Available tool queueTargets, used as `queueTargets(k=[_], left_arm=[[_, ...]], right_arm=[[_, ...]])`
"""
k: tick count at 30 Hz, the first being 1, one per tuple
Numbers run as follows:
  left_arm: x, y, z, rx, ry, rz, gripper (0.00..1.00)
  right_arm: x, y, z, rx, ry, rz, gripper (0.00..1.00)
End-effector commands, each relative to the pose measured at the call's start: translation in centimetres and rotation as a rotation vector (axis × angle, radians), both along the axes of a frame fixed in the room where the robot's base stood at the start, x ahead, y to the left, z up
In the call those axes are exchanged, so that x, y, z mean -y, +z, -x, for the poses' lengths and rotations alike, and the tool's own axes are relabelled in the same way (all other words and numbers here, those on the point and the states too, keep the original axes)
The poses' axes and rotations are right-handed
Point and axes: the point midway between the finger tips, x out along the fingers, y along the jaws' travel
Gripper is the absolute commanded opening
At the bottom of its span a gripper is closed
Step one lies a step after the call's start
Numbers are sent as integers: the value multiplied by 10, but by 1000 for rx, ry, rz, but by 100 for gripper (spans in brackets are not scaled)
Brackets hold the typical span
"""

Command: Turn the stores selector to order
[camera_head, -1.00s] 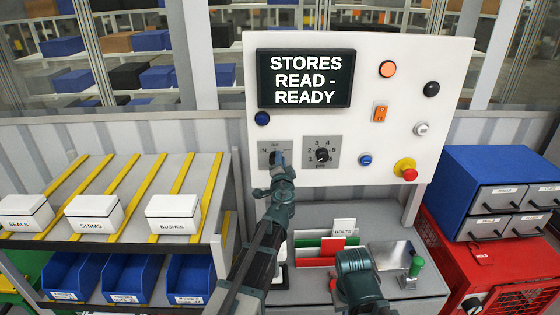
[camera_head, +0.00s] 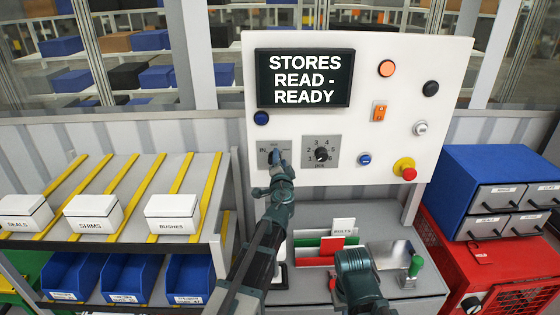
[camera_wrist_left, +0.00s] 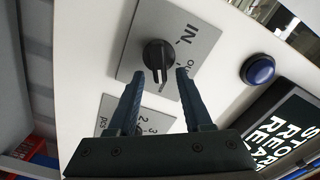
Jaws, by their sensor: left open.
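The stores selector is a black knob (camera_wrist_left: 157,57) on a grey plate (camera_wrist_left: 178,38) on the white panel. In the left wrist view its plate shows IN and part of OUT; an order mark is not legible. My left gripper (camera_wrist_left: 160,76) is open, with its two fingers at either side of the knob's lower end. I cannot tell if they touch it. In the head view the left gripper (camera_head: 277,160) covers the knob and part of the plate (camera_head: 263,148). The screen (camera_head: 303,78) reads STORES READ - READY. My right arm stands low at right; its fingers do not show.
A numbered pcs dial (camera_head: 321,154) sits just right of the selector. A blue button (camera_head: 261,118) is above it. A red mushroom button (camera_head: 408,173) is at the panel's lower right. White boxes stand on the left shelf (camera_head: 120,180).

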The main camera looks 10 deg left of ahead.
Motion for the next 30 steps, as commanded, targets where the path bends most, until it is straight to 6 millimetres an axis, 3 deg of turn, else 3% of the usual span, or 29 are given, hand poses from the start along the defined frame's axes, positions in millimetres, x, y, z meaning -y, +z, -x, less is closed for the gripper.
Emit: queueTargets(k=[5,21,30], left_arm=[[3,0,11,0,-1,0,50],[32,0,114,0,-1,0,50],[38,0,132,0,0,0,50]], right_arm=[[0,0,0,0,0,0,0],[0,0,0,0,0,0,0],[0,0,0,0,0,0,0]])
